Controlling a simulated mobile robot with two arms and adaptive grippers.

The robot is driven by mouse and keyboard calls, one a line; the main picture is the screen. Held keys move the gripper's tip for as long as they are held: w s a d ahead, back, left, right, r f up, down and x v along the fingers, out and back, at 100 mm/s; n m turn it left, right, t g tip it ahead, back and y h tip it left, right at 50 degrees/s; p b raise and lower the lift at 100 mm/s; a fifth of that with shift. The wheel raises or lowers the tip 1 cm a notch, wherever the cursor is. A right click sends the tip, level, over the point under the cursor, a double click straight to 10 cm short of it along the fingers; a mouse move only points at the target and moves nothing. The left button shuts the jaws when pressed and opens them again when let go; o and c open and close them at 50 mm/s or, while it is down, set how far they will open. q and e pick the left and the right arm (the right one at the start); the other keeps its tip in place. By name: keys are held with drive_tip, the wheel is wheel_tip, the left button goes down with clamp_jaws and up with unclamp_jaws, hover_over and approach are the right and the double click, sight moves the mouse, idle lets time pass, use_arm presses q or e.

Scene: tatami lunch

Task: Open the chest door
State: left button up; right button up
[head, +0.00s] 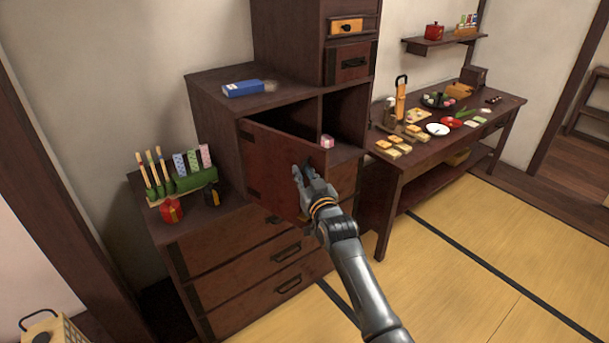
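The chest door (268,155) is a dark red-brown panel on the stepped wooden chest (215,78). It stands ajar, swung out from its left side, and a dark gap shows above its top edge. My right gripper (303,170) is at the front of the door, near its free right edge. Its fingers overlap the door, and any handle there is hidden behind them. I cannot tell whether the fingers are closed on anything. My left gripper is not in view.
A blue box (243,88) lies on the chest top. A small pink and white object (327,141) sits in the open right compartment. A green rack (185,187) stands on the lower step at left. A table (415,160) with food stands at right. Tatami (450,270) in front is clear.

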drive_tip(key=shift+s+a, duration=0.1)
drive_tip(key=shift+s, duration=0.1)
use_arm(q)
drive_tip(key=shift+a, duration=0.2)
use_arm(e)
drive_tip(key=v, duration=1.1)
drive_tip(key=shift+s+d, duration=0.3)
